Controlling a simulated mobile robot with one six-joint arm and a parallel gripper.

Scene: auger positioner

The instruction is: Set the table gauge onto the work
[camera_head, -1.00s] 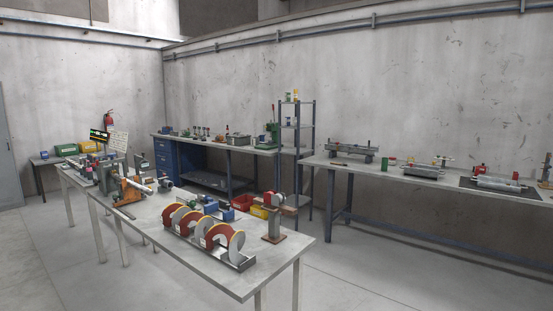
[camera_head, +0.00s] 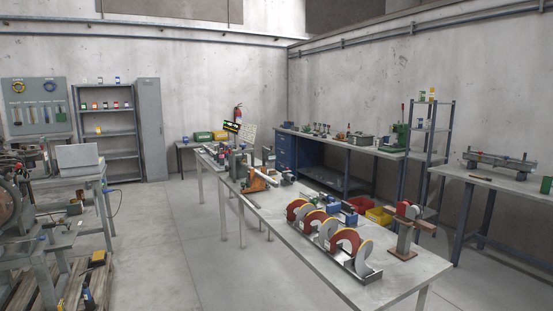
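I cannot tell for certain which item is the table gauge. An auger-like piece with several red and white curved flights (camera_head: 322,228) lies in a grey channel on the near end of the long work table (camera_head: 385,291). Behind it on the same table is an orange bracket (camera_head: 258,181). A stand with a red and white round head (camera_head: 405,226) is upright on a brown base at the table's right edge. Small blue items (camera_head: 348,212) are behind the flights. My gripper is not in view.
Open floor (camera_head: 185,255) runs left of the work table. A machine (camera_head: 18,225) and pallet (camera_head: 45,290) stand at the left edge. A grey shelf (camera_head: 107,122) and locker (camera_head: 151,125) are at the back. A blue bench (camera_head: 340,146) lines the right wall.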

